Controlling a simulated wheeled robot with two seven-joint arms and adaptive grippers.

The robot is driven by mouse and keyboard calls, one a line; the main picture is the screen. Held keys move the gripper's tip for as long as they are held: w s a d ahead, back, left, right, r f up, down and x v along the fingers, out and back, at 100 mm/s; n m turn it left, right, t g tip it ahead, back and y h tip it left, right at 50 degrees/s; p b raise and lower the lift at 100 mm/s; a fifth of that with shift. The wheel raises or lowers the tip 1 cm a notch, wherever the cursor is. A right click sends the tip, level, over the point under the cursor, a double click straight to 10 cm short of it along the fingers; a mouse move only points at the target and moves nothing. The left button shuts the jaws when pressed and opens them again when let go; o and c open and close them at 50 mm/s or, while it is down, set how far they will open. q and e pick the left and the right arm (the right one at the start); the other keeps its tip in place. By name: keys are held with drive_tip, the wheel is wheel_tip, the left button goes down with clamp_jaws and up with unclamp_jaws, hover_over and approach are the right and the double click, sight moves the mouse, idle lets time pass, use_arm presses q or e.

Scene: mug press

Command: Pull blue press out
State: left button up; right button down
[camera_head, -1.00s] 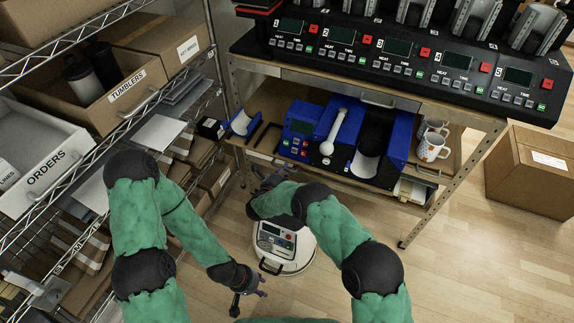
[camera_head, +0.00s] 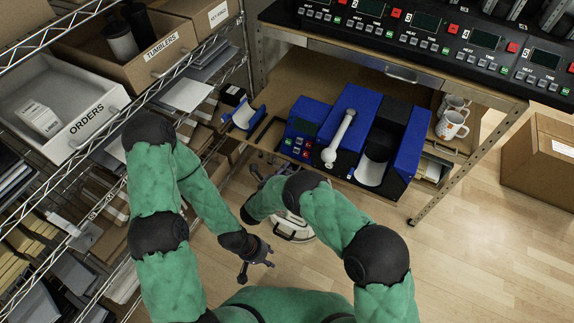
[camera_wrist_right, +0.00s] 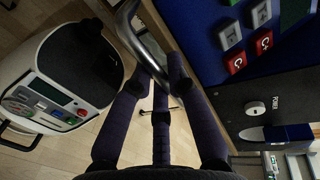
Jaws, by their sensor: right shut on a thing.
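The blue press (camera_head: 340,122) stands on a wooden board under the bench, with a white lever and a button panel at its left. Its buttons and power switch show close up at the right of the right wrist view (camera_wrist_right: 270,45). My right gripper (camera_head: 268,172) is at the board's front left. In the wrist view its dark fingers (camera_wrist_right: 150,85) are shut around a curved metal handle (camera_wrist_right: 143,38) beside the press. My left gripper (camera_head: 258,262) is low, open and empty, apart from the press.
White mugs (camera_head: 452,120) stand right of the press. A white round-cornered machine (camera_wrist_right: 70,75) stands on the floor, partly hidden by my right arm. Shelving with an ORDERS bin (camera_head: 70,135) is close at left. A cardboard box (camera_head: 545,165) is at right; floor before it is clear.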

drive_tip(key=c, duration=1.2)
unclamp_jaws()
drive_tip(key=shift+w, duration=0.15)
